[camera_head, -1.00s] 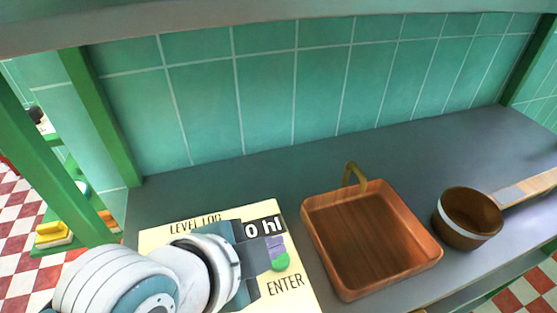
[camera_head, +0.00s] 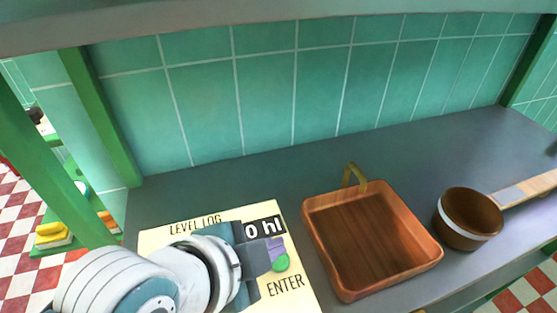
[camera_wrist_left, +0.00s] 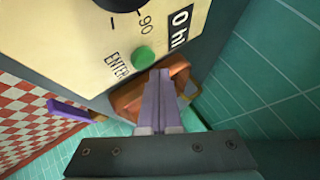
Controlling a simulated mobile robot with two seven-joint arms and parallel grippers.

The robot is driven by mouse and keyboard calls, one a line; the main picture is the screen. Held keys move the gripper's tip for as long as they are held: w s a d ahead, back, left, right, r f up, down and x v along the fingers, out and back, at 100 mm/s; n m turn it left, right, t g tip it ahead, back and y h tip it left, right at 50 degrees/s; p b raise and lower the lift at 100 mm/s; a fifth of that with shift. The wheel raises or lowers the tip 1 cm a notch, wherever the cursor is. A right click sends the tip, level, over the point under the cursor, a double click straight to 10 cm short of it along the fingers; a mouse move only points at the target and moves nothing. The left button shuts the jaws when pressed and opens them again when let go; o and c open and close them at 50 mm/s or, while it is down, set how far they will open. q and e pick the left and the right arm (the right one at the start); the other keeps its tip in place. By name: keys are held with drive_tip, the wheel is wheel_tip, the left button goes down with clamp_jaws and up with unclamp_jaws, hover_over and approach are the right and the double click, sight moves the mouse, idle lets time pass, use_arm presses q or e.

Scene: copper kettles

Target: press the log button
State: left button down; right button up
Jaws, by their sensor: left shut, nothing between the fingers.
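The level log panel (camera_head: 190,219) is a cream plate at the front left of the counter, with a dark display reading "0 hl" (camera_head: 264,229) and the word ENTER. A green button (camera_head: 281,262) sits beside ENTER; it also shows in the left wrist view (camera_wrist_left: 143,57). My left gripper (camera_head: 277,248) is shut and empty over the panel, its purple fingertips right by the button. In the left wrist view its fingertips (camera_wrist_left: 160,74) appear just beside the button; I cannot tell whether they touch it. My left arm hides part of the panel. My right gripper is not in view.
A square copper-brown basin (camera_head: 370,245) with a brass spout (camera_head: 354,174) stands right of the panel. The counter behind is clear up to the green tiles.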

use_arm(q)
drive_tip(key=shift+f, duration=0.4)
drive_tip(key=shift+f+b, duration=0.5)
drive_tip(key=shift+b, duration=0.05)
idle(0.5)
drive_tip(key=shift+r+p, duration=0.9)
drive_tip(key=shift+p, duration=0.15)
wheel_tip(320, 180, up, 5)
drive_tip(key=p, duration=0.5)
drive_tip(key=shift+r, duration=0.15)
idle(0.5)
